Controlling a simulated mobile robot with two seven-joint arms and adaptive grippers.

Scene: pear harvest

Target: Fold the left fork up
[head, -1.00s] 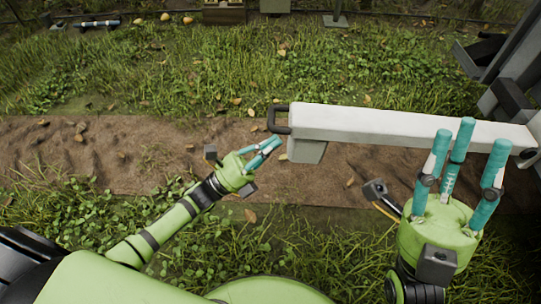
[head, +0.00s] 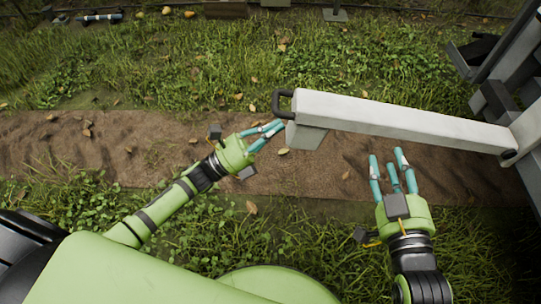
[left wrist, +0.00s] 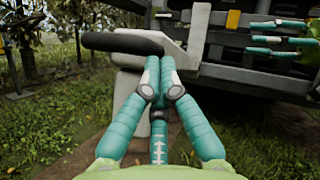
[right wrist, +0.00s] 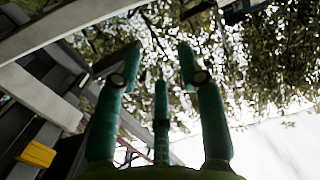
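The fork is a long white beam (head: 400,120) lying roughly level, with a black handle (head: 283,103) at its left end and a joint on the grey machine at its right end. My left gripper (head: 281,126) is at the handle end, its fingertips close to the handle and the block under the beam. In the left wrist view the handle (left wrist: 120,43) passes beyond the fingertips, whose fingers converge with nothing seen between them; contact is unclear. My right gripper (head: 386,155) is open and empty, below the beam in the head view, fingers pointing up the picture.
The grey machine frame (head: 505,100) stands at the right. A dirt strip (head: 90,145) runs under the fork between grass. A box (head: 225,9) stands at the back.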

